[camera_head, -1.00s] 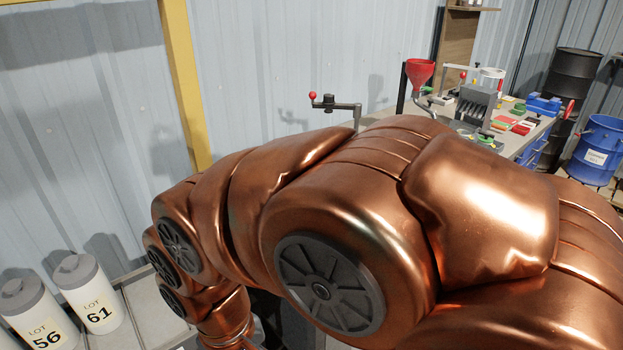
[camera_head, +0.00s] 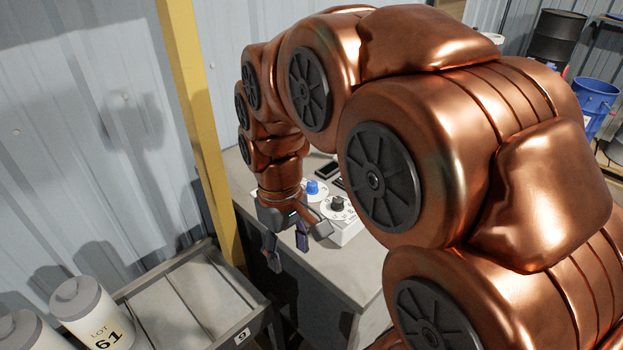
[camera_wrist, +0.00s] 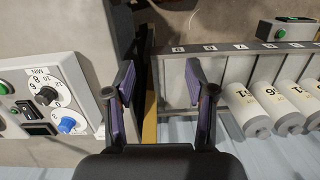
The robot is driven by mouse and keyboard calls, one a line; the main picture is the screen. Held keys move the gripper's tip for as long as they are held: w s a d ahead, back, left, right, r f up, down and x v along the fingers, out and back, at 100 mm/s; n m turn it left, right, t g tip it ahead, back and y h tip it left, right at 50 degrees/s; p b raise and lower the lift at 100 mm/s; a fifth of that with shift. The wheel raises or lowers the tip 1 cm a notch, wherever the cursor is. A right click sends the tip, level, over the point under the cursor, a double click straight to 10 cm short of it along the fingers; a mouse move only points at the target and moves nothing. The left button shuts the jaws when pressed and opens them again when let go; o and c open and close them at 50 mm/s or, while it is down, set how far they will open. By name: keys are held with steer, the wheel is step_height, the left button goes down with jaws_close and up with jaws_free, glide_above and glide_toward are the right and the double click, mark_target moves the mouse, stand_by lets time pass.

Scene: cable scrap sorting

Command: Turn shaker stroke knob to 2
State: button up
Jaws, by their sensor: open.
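A white control box (camera_head: 346,233) stands on the grey bench, with a blue knob (camera_head: 312,187) and a black knob (camera_head: 338,203) on round white dials. In the wrist view the box (camera_wrist: 77,78) is at the left, with the black knob (camera_wrist: 46,95) and the blue knob (camera_wrist: 67,124). The black knob's dial carries numbers such as 8 and 10. I cannot tell which knob is labelled stroke, nor read either setting surely. My gripper (camera_head: 287,243) is open and empty, beside the box near the bench edge; its fingers (camera_wrist: 160,85) are apart from both knobs.
A slotted rack (camera_head: 243,288) with number tags stands left of the bench, with white LOT bottles (camera_head: 86,315) at its left. A yellow post (camera_head: 205,150) rises behind, close to my arm. A dark small device (camera_head: 327,169) lies behind the box.

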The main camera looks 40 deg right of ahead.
steer(key=w+d+r+n, duration=0.1)
steer(key=w+d+r, duration=0.1)
steer(key=w+d, duration=0.85)
steer(key=n+t+p, duration=0.1)
steer(key=n, duration=0.1)
glide_above(312, 183)
steer(key=shift+s+a+f, duration=0.15)
steer(key=shift+a+f, duration=0.05)
steer(key=shift+f, duration=0.25)
steer(key=shift+s+a+f, duration=0.1)
steer(key=shift+a+f, duration=0.1)
steer(key=shift+f, duration=0.25)
steer(key=shift+w+d+f, duration=0.2)
steer(key=shift+w+d, duration=0.05)
steer(key=shift+d, duration=0.2)
steer(key=shift+f+p, duration=1.3)
steer(key=shift+f, duration=2.5)
steer(key=shift+c, duration=0.3)
jaws_close()
